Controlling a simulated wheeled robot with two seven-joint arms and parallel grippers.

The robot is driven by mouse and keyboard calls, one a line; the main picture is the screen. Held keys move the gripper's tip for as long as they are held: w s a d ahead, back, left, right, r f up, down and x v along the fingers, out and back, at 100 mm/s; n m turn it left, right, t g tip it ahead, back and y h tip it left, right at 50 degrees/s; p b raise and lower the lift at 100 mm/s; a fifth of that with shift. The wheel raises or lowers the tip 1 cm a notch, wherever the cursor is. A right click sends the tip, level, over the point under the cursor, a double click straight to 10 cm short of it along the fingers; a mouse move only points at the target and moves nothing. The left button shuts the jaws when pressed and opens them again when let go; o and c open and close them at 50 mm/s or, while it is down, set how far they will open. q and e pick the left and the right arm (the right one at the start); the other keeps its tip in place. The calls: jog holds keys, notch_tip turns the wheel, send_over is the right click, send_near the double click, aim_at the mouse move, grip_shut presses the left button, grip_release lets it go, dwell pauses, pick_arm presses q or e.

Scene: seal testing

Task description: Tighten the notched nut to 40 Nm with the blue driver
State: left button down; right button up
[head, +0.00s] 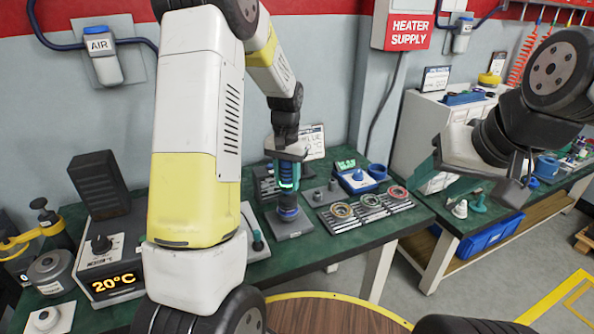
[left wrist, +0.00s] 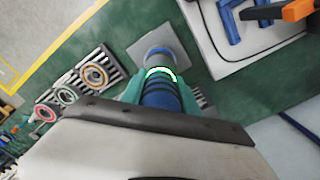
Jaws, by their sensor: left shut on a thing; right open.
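My left gripper (head: 288,162) is shut on the blue driver (head: 288,184), which stands about upright with a lit green ring. In the left wrist view, the driver (left wrist: 160,92) sits between the teal fingers, its ring glowing white and green. The driver's lower end is at a dark blue round fitting (head: 288,213) on a grey square base plate (head: 293,231); whether they touch is hard to tell. The plate (left wrist: 181,47) also shows in the wrist view. I cannot make out the notched nut. My right gripper (head: 482,188) is open and empty, at the right, apart from the driver.
A rack with coloured rings (head: 371,204) lies right of the plate. A display box reading 20°C (head: 113,283) stands at the left. The white cabinet (head: 417,130) is at the back right. A floor gap separates the two benches.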

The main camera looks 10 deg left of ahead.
aim_at(287, 165)
dwell(0.5)
pick_arm(q)
jog(key=shift+r, duration=2.5)
